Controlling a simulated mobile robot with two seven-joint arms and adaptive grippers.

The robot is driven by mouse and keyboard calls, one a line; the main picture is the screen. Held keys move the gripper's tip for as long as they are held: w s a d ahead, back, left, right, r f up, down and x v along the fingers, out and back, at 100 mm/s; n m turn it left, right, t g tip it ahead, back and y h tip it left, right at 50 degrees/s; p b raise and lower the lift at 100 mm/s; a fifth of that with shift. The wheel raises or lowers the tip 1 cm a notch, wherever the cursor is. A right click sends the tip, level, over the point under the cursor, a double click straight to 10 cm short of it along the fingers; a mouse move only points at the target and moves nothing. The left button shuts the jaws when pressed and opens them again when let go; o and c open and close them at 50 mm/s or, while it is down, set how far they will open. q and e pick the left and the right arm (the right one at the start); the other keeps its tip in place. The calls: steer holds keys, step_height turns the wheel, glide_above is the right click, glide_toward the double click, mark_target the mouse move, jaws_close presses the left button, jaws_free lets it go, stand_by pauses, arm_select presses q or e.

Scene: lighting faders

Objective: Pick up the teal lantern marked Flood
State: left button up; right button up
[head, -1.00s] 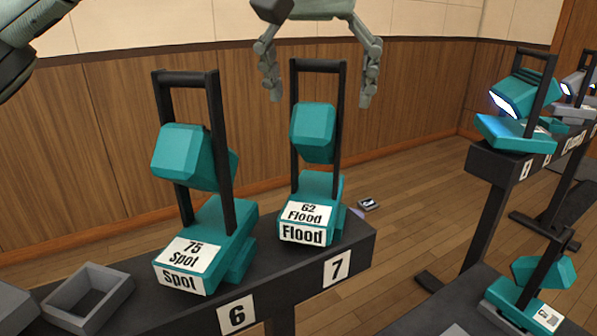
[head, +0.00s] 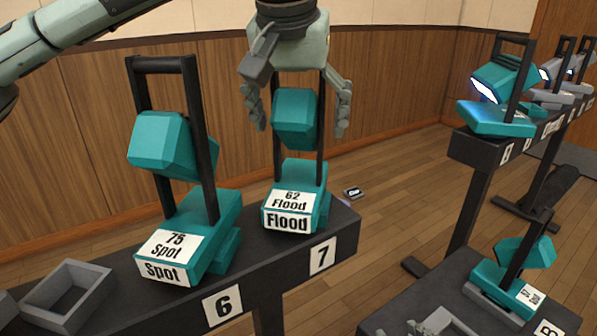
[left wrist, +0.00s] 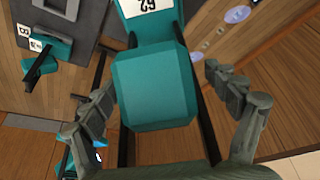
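The teal lantern marked Flood (head: 295,196) stands upright on the dark bench at slot 7, with "62 Flood" on its label and a black handle frame over its tilted head. My left gripper (head: 297,112) is open and points down over this lantern, its fingers on either side of the frame and teal head. In the left wrist view the lantern's teal head (left wrist: 155,88) sits between the open fingers (left wrist: 165,95), with no clear contact showing. A similar teal lantern marked Spot (head: 185,240), labelled 75, stands to the left at slot 6. My right gripper is not in view.
An empty grey open box (head: 66,290) sits on the bench left of the Spot lantern. Another bench (head: 478,150) at the right holds a lit teal lantern (head: 500,100) and grey ones. A lower bench at bottom right holds another teal lantern (head: 515,280).

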arm_select(q)
steer(key=c, duration=1.9)
steer(key=shift+r, duration=0.15)
steer(key=shift+c, duration=0.3)
